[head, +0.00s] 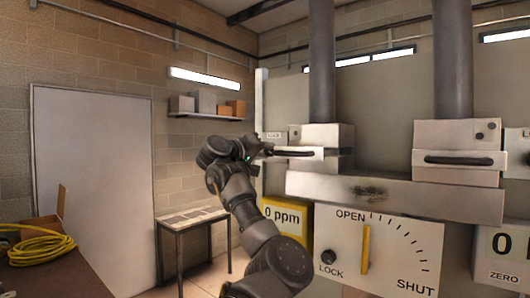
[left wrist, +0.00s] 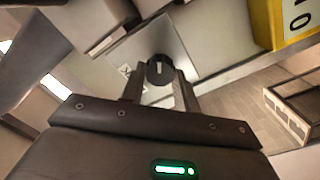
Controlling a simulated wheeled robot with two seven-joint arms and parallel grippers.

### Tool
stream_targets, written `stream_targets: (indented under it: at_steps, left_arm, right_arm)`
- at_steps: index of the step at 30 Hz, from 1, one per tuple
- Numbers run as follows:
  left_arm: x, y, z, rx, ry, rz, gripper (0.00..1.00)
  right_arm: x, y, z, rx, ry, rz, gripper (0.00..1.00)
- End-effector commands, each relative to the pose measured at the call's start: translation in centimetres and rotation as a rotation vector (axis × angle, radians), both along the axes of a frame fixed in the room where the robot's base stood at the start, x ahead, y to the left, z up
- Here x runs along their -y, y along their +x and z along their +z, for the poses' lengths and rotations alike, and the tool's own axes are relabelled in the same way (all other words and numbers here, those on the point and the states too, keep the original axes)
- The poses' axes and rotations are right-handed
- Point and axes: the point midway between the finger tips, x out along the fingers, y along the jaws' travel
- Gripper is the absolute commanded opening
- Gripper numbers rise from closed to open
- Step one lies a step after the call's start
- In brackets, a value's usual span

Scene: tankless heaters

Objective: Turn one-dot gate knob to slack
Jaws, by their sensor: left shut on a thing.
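A round black knob (left wrist: 160,68) with a short white mark shows in the left wrist view, on a pale panel. My left gripper (left wrist: 160,88) has one finger on each side of it and is shut on it. In the head view my left gripper (head: 262,153) is at the left end of the left pale gate box (head: 325,136); the knob is hidden there. Which dots mark this box is too small to tell. A small plate (head: 273,135) with writing is just behind the gripper. My right gripper is not in view.
Below is a white dial panel (head: 425,240) marked OPEN, SHUT and LOCK, with a yellow pointer (head: 365,249) and a black knob (head: 328,257). A yellow "0 ppm" box (head: 283,235) is beside it. A second gate box (head: 455,140) stands right. A small table (head: 190,217) is left.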

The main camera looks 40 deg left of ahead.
Motion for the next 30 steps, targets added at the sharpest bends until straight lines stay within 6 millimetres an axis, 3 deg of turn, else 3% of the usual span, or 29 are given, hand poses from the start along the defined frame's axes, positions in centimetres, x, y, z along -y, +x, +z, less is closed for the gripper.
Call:
stream_targets:
  at_steps: [14, 30]
  left_arm:
    - [0.1, 0.1, -0.4, 0.001, -0.105, -0.002, 0.08]
    - [0.2, 0.1, -0.5, 0.01, -0.588, -0.004, 0.08]
  right_arm:
    - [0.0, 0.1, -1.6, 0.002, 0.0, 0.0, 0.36]
    - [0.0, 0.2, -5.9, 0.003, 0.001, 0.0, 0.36]
